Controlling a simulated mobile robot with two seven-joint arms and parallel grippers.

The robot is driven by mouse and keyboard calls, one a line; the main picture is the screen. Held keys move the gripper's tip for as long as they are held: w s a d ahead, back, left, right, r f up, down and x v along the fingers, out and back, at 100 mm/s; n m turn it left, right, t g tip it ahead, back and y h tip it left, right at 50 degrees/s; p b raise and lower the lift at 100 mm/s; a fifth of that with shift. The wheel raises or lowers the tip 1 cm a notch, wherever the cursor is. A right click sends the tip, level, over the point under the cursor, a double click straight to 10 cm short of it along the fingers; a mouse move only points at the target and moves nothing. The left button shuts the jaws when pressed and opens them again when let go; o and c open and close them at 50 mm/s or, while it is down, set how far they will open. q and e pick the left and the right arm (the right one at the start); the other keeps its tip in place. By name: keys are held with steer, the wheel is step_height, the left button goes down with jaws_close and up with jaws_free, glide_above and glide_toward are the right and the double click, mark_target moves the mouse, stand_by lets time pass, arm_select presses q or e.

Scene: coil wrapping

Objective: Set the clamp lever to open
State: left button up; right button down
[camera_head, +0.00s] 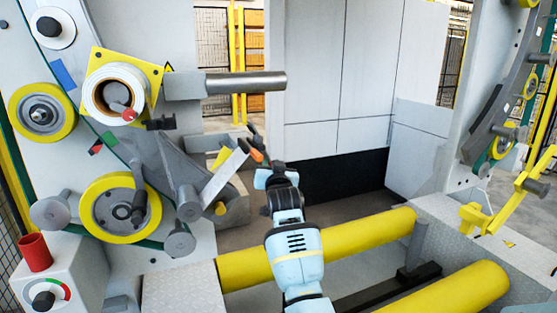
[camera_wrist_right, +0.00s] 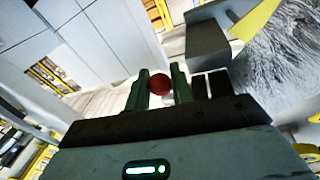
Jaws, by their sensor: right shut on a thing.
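The clamp lever (camera_head: 256,155) shows at the machine's left side as a short bar with an orange-red end. My right gripper (camera_head: 267,163) is at that end, reaching in from the bottom of the head view. In the right wrist view, a round red knob (camera_wrist_right: 159,85) sits between the two green fingers of my right gripper (camera_wrist_right: 160,88), which are shut on it. The lever's pivot and lower part are partly hidden behind the grey bracket and plate. My left gripper is not in view.
Two yellow rollers (camera_head: 345,242) lie across the machine below my right arm. A grey bar (camera_head: 245,82) juts out above the gripper. A yellow-rimmed wheel (camera_head: 120,207) and a control box with a red cylinder (camera_head: 35,252) stand at the left.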

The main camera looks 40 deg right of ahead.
steer(key=shift+w+a+f+m+p, duration=0.1)
steer(key=shift+w+a+m+p, duration=0.1)
steer(key=shift+a+m, duration=0.6)
steer(key=shift+w+a+m+p, duration=0.2)
steer(key=shift+a+m, duration=0.2)
steer(key=shift+m, duration=0.7)
steer(key=c, duration=1.3)
jaws_free()
steer(key=shift+f+g, duration=0.1)
steer(key=shift+g, duration=0.2)
steer(key=shift+o, duration=0.2)
steer(key=shift+a, duration=0.1)
steer(key=v, duration=0.7)
steer(key=shift+s, duration=0.4)
